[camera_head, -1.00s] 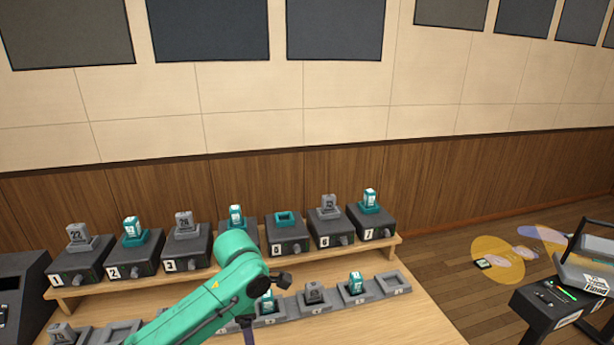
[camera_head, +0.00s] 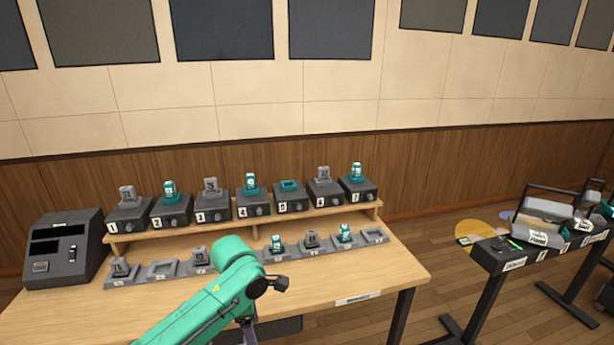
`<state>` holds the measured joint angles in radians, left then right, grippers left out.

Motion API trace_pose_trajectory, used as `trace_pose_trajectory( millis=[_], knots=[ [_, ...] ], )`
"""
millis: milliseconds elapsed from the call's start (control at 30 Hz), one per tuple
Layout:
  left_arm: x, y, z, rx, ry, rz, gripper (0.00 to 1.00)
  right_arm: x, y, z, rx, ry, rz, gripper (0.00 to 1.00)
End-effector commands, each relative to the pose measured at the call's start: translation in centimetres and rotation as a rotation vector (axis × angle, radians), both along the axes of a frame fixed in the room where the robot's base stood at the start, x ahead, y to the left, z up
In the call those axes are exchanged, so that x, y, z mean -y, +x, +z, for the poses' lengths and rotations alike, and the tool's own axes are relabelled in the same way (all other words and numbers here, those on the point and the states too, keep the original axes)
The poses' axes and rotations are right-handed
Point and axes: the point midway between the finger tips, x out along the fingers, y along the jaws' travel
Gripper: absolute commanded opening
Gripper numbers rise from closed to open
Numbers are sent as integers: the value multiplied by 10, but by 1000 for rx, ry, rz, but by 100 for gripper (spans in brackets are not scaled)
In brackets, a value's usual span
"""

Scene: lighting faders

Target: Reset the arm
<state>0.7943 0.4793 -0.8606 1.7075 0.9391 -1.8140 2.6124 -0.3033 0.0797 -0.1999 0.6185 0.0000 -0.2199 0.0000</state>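My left arm, teal, comes in from the bottom, and its wrist joint is bent above the front of the wooden desk (camera_head: 340,284). A dark part of my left gripper (camera_head: 250,330) shows low beneath the wrist at the bottom edge. Its fingertips cannot be made out. My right arm and gripper are out of view. The arm hides part of the front row of holders and the desk behind it.
Numbered dark boxes with grey or teal fader blocks, such as box 7 (camera_head: 358,190), line the desk's raised shelf. Box 5 (camera_head: 290,200) has an empty teal socket. A dark console (camera_head: 64,255) stands left. A black stand (camera_head: 496,262) stands right, with open floor between.

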Motion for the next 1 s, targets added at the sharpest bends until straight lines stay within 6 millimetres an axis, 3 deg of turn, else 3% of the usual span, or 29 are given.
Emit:
trace_pose_trajectory(
  millis=[267,433,567,667,700,767,800,867,900,1000],
  knots=[
    [-4,18,-65,71,-92,-173,74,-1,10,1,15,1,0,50],
    [-23,21,-135,157,-107,-350,74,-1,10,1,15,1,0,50],
    [-50,0,-211,220,-62,-549,74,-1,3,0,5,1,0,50],
    [-78,-43,-281,246,15,-770,74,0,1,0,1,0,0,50],
    [-90,-67,-309,247,50,-874,74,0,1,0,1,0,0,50],
    [-106,-107,-345,236,98,-1033,74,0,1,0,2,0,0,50],
    [-114,-137,-366,224,124,-1141,74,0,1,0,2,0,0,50],
    [-125,-185,-394,199,154,-1307,74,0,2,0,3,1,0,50],
    [-131,-219,-409,180,168,-1419,74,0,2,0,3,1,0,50],
    [-139,-297,-435,140,179,-1675,74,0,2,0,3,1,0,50]
  ],
)
